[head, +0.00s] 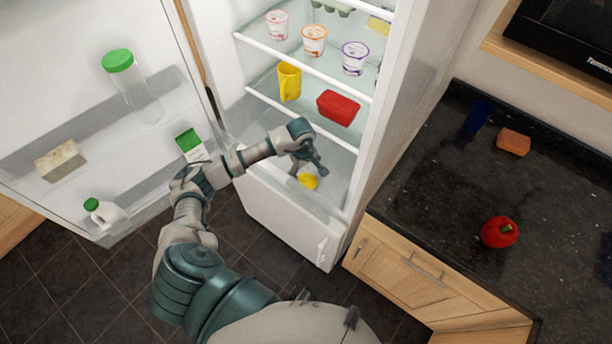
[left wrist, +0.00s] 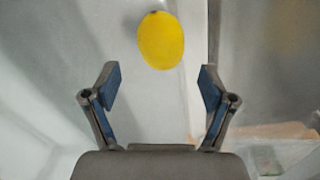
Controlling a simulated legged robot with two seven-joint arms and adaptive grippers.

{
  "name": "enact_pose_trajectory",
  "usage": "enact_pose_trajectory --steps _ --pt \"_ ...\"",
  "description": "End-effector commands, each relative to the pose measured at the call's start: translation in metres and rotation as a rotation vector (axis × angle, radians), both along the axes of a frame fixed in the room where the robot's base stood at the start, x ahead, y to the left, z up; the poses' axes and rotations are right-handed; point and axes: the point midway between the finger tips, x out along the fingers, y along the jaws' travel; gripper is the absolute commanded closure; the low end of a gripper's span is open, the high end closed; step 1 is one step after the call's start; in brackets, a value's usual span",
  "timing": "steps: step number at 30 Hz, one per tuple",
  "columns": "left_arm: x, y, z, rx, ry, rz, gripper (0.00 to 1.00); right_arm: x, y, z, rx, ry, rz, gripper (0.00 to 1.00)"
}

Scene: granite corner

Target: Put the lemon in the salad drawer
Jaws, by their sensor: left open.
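The yellow lemon (head: 308,181) lies low in the open fridge, in the salad drawer (head: 334,190) area at the bottom of the compartment. My left gripper (head: 308,170) is inside the fridge, close to the lemon. In the left wrist view the lemon (left wrist: 161,40) is ahead of the open fingers (left wrist: 155,88), apart from both and between their lines. The gripper is empty. My right gripper is not in view.
The fridge door (head: 85,85) stands open at left, with a green-lidded jar (head: 130,85) and cartons on its racks. A red pepper (head: 499,232) sits on the dark counter (head: 440,190).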

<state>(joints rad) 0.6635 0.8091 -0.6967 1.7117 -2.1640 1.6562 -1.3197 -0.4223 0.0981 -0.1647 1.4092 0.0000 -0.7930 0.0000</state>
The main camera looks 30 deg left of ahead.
Motion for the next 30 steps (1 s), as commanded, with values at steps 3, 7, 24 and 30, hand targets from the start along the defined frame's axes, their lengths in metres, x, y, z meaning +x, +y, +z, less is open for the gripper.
enact_pose_trajectory --steps 3,7,24,30 --pt "-0.001 0.001 0.028 0.002 -0.005 -0.001 0.17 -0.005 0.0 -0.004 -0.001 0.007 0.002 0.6" --pt "-0.002 0.001 0.049 0.001 -0.003 0.0 0.17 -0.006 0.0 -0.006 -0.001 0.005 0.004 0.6" --pt "-0.004 0.001 0.062 0.0 0.001 0.0 0.17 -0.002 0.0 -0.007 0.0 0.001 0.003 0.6" --pt "-0.004 0.001 0.066 0.001 0.0 0.0 0.17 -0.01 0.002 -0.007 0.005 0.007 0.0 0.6"
